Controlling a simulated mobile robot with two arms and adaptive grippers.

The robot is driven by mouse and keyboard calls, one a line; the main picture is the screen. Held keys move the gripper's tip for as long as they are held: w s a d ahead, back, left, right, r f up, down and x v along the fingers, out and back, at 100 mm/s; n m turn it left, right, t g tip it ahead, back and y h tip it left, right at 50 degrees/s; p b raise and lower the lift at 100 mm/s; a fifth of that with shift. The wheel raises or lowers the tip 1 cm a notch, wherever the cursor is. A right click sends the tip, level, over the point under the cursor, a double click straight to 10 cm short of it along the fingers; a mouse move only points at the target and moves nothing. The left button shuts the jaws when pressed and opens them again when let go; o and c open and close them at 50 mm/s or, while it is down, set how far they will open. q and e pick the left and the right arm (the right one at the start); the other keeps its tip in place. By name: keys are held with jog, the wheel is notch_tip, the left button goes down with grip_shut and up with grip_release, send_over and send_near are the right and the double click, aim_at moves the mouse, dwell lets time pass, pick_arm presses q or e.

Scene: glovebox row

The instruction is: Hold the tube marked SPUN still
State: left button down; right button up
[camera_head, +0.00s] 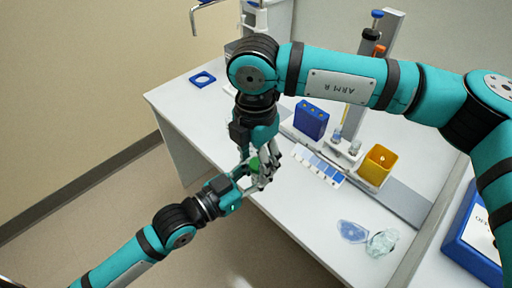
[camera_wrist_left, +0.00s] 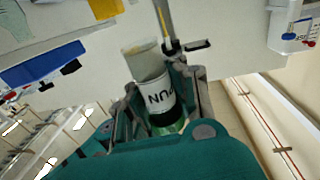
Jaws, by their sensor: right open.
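The tube marked SPUN (camera_wrist_left: 148,66) stands out between the fingers of my left gripper (camera_wrist_left: 162,100) in the left wrist view. It is clear, with pale contents, a white label of which only part of the word shows, and a green end low between the fingers. The fingers appear to touch it on both sides. In the head view my left gripper (camera_head: 240,174) meets my right gripper (camera_head: 265,178) at the bench's front edge. A green piece (camera_head: 253,163) shows between them. My right gripper is open, its fingers close beside the tube. Most of the tube is hidden there.
On the white bench (camera_head: 215,122) are a blue rack (camera_head: 311,119), a yellow container (camera_head: 378,165), a blue-and-white colour strip (camera_head: 319,167), goggles (camera_head: 353,231), a crumpled clear item (camera_head: 382,243) and a blue square ring (camera_head: 202,79). A blue bin (camera_head: 468,240) stands at right.

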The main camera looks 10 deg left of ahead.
grip_shut()
jog(key=shift+o, duration=0.3)
grip_release()
jog(key=shift+r, duration=2.3)
jog(key=shift+c, duration=0.3)
notch_tip(320, 180, up, 3)
jog(key=shift+d+r, duration=0.1)
jog(key=shift+f, duration=3.95)
